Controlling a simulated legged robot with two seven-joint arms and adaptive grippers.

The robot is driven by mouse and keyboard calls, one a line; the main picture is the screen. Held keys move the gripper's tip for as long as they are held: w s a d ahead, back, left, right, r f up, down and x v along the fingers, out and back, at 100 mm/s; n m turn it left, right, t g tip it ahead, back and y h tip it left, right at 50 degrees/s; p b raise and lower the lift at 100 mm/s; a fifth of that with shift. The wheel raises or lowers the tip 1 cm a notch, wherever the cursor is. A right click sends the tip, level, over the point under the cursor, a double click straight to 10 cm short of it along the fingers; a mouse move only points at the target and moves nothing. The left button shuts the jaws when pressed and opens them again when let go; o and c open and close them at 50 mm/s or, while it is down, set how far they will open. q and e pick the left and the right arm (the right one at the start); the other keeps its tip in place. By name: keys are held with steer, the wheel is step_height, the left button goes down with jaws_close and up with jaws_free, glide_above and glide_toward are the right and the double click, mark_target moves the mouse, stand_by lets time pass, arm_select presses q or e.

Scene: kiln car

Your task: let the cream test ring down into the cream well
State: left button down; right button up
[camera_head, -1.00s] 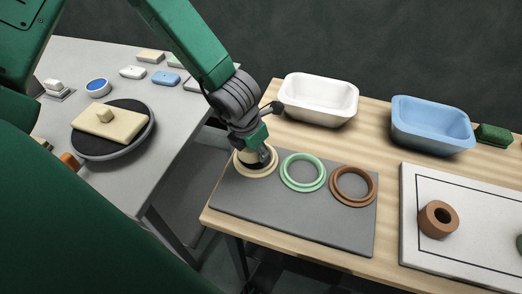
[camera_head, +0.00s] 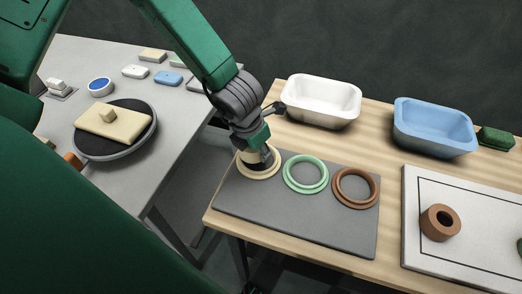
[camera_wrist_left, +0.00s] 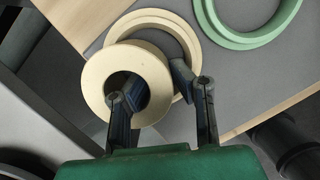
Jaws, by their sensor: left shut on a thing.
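The cream test ring (camera_wrist_left: 95,80) is a thick ring with a round hole. My left gripper (camera_wrist_left: 156,84) is shut on its wall, one finger in the hole and the other outside. The cream well (camera_wrist_left: 185,32), a stepped cream rim on a grey board, shows behind the ring in the wrist view. The ring overlaps its lower left part and looks off-centre there. In the head view my left gripper (camera_head: 262,158) points down over the cream well (camera_head: 258,177). The ring is mostly hidden there, and its height above the well is hard to tell. My right gripper is not in view.
The grey board (camera_head: 300,222) also holds a green well (camera_head: 290,185) and a brown well (camera_head: 345,203). A white tub (camera_head: 322,112) and a blue tub (camera_head: 435,140) stand behind. A brown ring (camera_head: 433,232) stands on a white board (camera_head: 470,262) at right.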

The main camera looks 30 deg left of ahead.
arm_select(q)
steer(key=shift+d+r, duration=0.1)
steer(key=shift+d, duration=0.8)
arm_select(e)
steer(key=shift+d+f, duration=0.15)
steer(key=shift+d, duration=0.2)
arm_select(q)
steer(key=shift+d, duration=0.1)
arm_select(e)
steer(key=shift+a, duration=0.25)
arm_select(q)
steer(key=shift+d, duration=0.25)
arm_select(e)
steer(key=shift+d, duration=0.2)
arm_select(q)
steer(key=shift+a, duration=0.2)
steer(key=shift+a, duration=0.3)
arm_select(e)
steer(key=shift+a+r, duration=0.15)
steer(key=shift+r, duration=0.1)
arm_select(q)
steer(key=shift+d, duration=0.2)
steer(key=shift+b+x, duration=0.4)
steer(key=shift+x, duration=0.45)
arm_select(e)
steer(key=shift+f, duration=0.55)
